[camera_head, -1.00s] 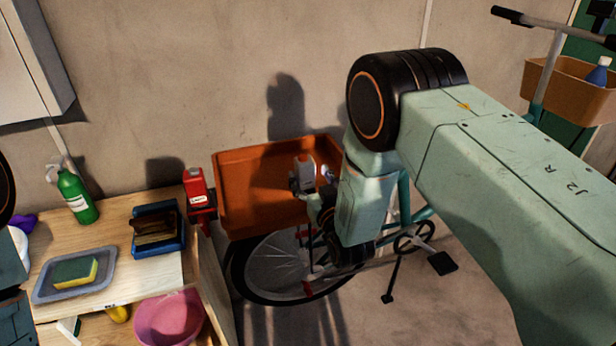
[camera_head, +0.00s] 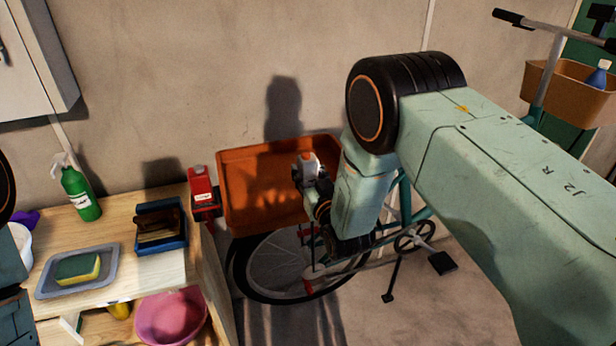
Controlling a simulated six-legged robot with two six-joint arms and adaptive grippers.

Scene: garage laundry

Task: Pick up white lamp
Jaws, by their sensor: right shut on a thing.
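The white lamp (camera_head: 308,164) is a small white and grey piece with a touch of red, seen in front of the orange basket (camera_head: 236,206). My right gripper (camera_head: 303,176) is dark and small here, and it is shut on the white lamp. It holds the lamp upright or nearly so, against the basket's back wall in the picture. My fingers hide part of the lamp. Of my left arm only a piece shows at the left edge; its gripper is out of view.
A bicycle (camera_head: 262,268) stands below the basket. A red item (camera_head: 202,188) is beside the basket's left side. The wooden shelf (camera_head: 118,288) at left bears a green spray bottle (camera_head: 79,194), a blue tray (camera_head: 168,246) and a sponge (camera_head: 78,267). A pink basin (camera_head: 170,318) sits lower.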

